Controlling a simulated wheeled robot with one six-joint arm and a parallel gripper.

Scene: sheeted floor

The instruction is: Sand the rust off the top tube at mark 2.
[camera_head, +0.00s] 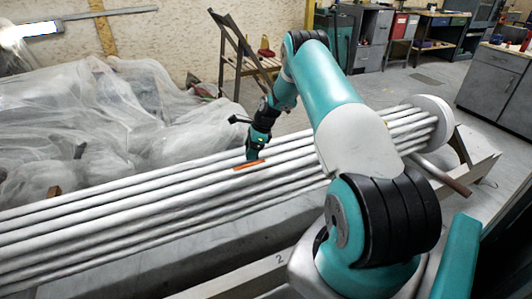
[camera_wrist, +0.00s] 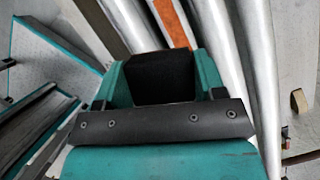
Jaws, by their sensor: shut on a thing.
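A bundle of several grey tubes (camera_head: 130,213) runs diagonally across the head view. An orange-brown rust patch (camera_head: 249,165) lies on one of the upper tubes. It also shows in the wrist view (camera_wrist: 172,22), just beyond the gripper. A painted "2" (camera_head: 280,258) is on the pale beam in front of the bundle. My gripper (camera_head: 253,154) points down at the rust patch. In the wrist view my gripper (camera_wrist: 160,70) is shut on a dark block (camera_wrist: 160,84) between its teal fingers. I cannot tell whether the block touches the tube.
Crumpled clear plastic sheeting (camera_head: 95,115) covers things behind the tubes at the left. A round pale end disc (camera_head: 437,115) closes the bundle at the right. A folding wooden frame (camera_head: 238,50) stands behind. Grey cabinets (camera_head: 495,85) stand at the far right, with open floor before them.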

